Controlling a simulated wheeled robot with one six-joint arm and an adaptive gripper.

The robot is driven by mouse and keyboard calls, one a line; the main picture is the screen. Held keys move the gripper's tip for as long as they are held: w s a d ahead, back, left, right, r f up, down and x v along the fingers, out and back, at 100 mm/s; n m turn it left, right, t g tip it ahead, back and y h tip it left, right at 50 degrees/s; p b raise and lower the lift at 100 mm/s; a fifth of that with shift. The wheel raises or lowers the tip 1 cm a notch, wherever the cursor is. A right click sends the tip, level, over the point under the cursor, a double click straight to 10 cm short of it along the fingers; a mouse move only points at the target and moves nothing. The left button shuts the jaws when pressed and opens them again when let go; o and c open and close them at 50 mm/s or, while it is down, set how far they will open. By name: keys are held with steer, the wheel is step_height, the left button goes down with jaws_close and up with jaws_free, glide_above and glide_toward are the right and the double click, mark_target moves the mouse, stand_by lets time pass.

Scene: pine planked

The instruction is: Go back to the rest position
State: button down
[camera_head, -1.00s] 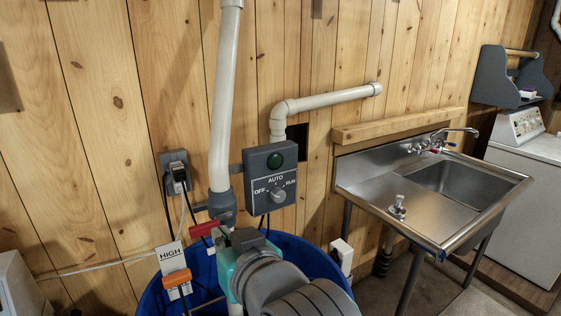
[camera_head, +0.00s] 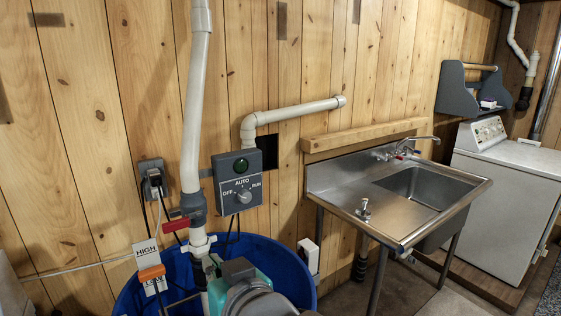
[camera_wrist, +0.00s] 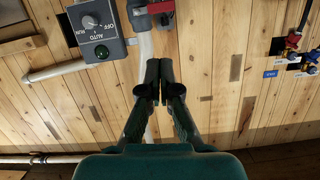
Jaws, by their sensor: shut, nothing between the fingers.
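My gripper (camera_wrist: 160,66) is in the wrist view, its two dark fingers together and empty. It points toward the plank wall, which appears upside down there. The grey control box (camera_wrist: 96,30) with its knob and green lamp is left of the fingertips. The red valve handle (camera_wrist: 161,7) is just beyond the tips, with a white pipe behind the fingers. In the head view, a teal and grey part of my arm shows at the bottom edge; the fingertips cannot be made out there. The control box (camera_head: 237,181) has its knob pointing near AUTO.
A blue tub (camera_head: 270,262) stands under the white pipe (camera_head: 196,110). A steel sink (camera_head: 335,186) is right of it, then a white washing machine (camera_head: 515,190) and a grey wall shelf (camera_head: 459,90). An outlet (camera_head: 152,178) is on the wall. Floor shows below the sink.

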steer(key=s+d+f+m+t+h, duration=0.1)
steer(key=s+d+f, duration=0.2)
steer(key=d+f, duration=0.45)
steer(key=s+d+f+m+h, duration=0.15)
steer(key=d+f, duration=0.25)
steer(key=f, duration=0.6)
steer(key=s+d+f+m+t+h, duration=0.1)
steer(key=s+d+f+h, duration=0.15)
steer(key=d+f, duration=0.5)
steer(key=s+d+f+m+h, duration=0.1)
steer(key=s+d+f, duration=0.25)
steer(key=s, duration=0.35)
steer(key=s+d+f+h, duration=0.1)
steer(key=s+d+f, duration=0.2)
steer(key=s+f, duration=0.35)
steer(key=s+d+r+m+h, duration=0.1)
steer(key=s+d+r, duration=0.2)
steer(key=s, duration=1.3)
steer(key=shift+s+d+h, duration=0.15)
steer(key=shift+d+h, duration=0.05)
steer(key=shift+h, duration=0.2)
